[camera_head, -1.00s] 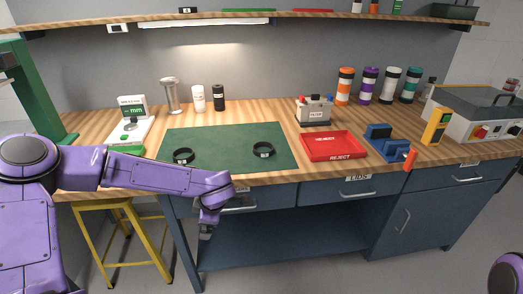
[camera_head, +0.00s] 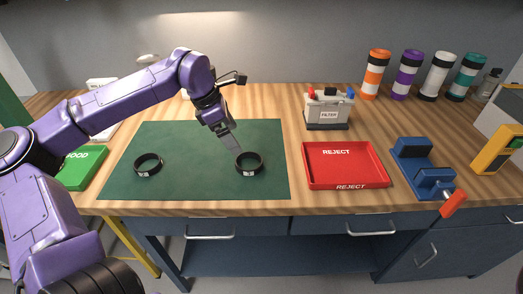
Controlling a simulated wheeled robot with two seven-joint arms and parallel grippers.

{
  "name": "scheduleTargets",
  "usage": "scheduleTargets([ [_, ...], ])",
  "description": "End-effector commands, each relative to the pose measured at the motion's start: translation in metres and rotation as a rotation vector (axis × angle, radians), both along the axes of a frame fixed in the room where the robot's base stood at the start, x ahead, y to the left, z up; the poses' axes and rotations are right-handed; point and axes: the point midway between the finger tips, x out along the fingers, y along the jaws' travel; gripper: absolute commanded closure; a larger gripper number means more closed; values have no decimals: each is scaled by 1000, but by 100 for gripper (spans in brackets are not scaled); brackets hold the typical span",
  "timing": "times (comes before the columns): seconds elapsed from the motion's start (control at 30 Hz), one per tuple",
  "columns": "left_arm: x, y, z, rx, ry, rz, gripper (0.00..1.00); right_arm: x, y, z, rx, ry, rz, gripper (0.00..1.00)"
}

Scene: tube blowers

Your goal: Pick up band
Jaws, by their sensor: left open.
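Two black ring-shaped bands with small white labels lie on the dark green mat (camera_head: 205,187). The left band (camera_head: 148,165) lies at the mat's left part. The right band (camera_head: 249,163) lies at the mat's right part. My right gripper is out of the picture.
A red reject tray (camera_head: 345,165) stands right of the mat, with a filter box (camera_head: 328,110) behind it and a blue vise (camera_head: 425,168) to its right. A green good tray (camera_head: 80,168) is at the left. Several striped cylinders stand at the back right.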

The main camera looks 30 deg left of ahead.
Motion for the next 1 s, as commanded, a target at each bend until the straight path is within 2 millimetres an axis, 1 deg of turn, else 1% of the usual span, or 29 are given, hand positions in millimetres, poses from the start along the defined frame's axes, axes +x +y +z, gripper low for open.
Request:
scheduleTargets([
  [0.07, -1, -2, -9, -4, 1, 1, 0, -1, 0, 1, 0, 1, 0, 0],
  [0.13, 0, -5, -22, -4, 1, 4, 0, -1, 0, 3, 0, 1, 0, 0],
  [0.2, 4, -7, -34, -1, 2, 6, 0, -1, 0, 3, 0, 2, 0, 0],
  [0.37, 12, -14, -52, -1, 4, 5, 0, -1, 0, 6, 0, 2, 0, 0],
  [0.5, 19, -25, -74, -1, 7, 3, 0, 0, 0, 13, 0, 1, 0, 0],
  [0.6, 23, -29, -90, -1, 5, 5, 0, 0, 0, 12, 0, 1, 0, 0],
  [0.7, 25, -30, -95, -2, 2, 4, 0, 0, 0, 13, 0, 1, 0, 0],
  [0.87, 26, -31, -95, -2, 0, 4, 0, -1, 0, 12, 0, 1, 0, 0],
  [0.97, 26, -31, -95, -2, 1, 3, 29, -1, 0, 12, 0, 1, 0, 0],
  [1.0, 26, -31, -95, -2, 1, 2, 42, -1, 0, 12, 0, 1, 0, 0],
])
